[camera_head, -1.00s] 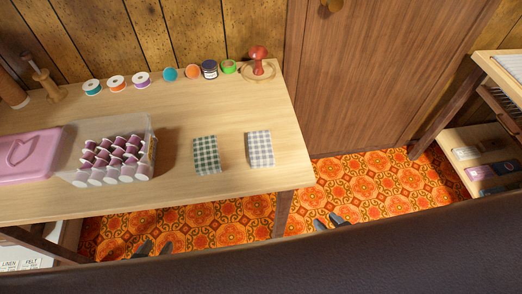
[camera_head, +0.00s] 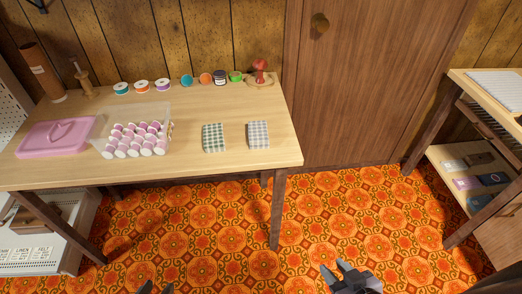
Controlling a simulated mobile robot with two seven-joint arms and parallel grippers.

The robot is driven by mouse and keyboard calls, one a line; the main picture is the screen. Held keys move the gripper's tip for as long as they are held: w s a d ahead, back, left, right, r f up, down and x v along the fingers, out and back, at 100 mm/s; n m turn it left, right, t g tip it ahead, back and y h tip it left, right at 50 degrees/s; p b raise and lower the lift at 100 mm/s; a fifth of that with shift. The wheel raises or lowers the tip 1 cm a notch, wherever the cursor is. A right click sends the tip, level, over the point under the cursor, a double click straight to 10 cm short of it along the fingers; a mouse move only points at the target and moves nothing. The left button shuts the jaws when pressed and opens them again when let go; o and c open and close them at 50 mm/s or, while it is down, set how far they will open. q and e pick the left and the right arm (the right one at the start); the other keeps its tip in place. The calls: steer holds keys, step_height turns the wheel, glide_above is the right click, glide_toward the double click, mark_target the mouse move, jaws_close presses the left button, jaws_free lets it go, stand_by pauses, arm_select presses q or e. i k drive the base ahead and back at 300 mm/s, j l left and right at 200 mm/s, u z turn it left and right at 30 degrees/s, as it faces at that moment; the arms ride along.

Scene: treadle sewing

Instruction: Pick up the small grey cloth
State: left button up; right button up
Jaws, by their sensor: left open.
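The small grey cloth (camera_head: 258,135), grey-and-white checked, lies flat near the right end of the wooden table. A green-and-white checked cloth (camera_head: 214,138) lies just left of it, with a gap between them. My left gripper (camera_head: 157,287) shows only its fingertips at the bottom edge, apart and empty, well short of the table. My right gripper (camera_head: 333,267) is low at the bottom, right of centre, over the floor. Its two fingers are apart with nothing between them. Both grippers are far from the grey cloth.
The table (camera_head: 240,170) also holds a clear box of spools (camera_head: 163,112), a pink case (camera_head: 58,139), several spools along the back and a red pincushion-like item (camera_head: 260,70). A shelf unit (camera_head: 435,150) stands right. Patterned floor (camera_head: 215,225) in front is open.

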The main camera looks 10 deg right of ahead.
mark_target(257, 130)
steer(key=k+u, duration=0.25)
steer(key=k+j+u, duration=0.1)
steer(key=k+u, duration=0.2)
steer(key=u, duration=1.2)
steer(key=l, duration=0.65)
steer(key=k+l, duration=0.15)
steer(key=l, duration=1.15)
steer(key=k+l+u, duration=0.1)
steer(key=l, duration=0.55)
steer(key=k+l, duration=0.1)
steer(key=l, duration=0.55)
